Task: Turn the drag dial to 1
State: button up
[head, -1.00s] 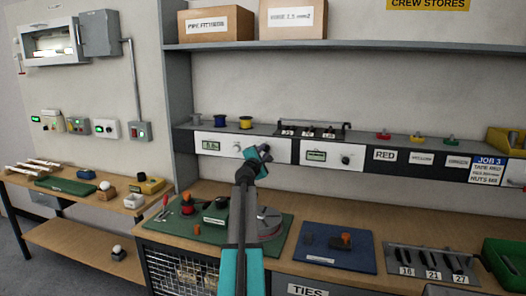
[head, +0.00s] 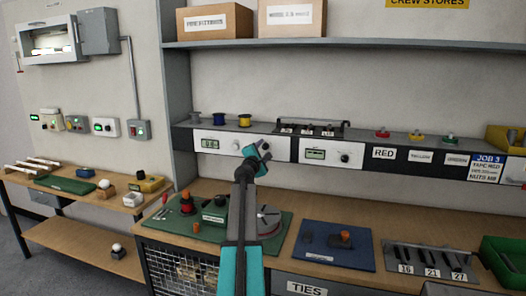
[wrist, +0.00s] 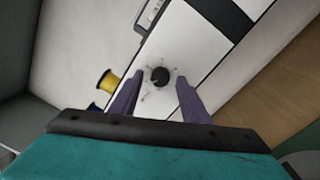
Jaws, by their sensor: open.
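A black round dial (wrist: 160,76) with tick marks around it sits on a white panel (wrist: 185,45) in the wrist view. My gripper (wrist: 155,95) is open, with one finger to each side of the dial in that view. Whether the fingers reach it in depth I cannot tell. In the head view my gripper (head: 262,150) is in front of the right part of the left white panel (head: 220,134), hiding part of it. A small display (head: 210,143) shows on that panel; its reading is too small to be sure of. No label naming the dial is legible.
A second white panel with a display (head: 315,154) and a black knob (head: 345,158) is to the right. Spools, one yellow (head: 245,120), stand on the ledge above the left panel. Below, the bench holds a green mat (head: 160,228) and a blue mat (head: 315,258).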

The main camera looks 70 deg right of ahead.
jog(key=s+a+b, duration=0.1)
jog(key=a+b, duration=0.1)
jog(key=a, duration=1.1)
jog(key=shift+a+f, duration=0.3)
jog(key=shift+a, duration=0.05)
jog(key=shift+s, duration=0.1)
dwell(0.4)
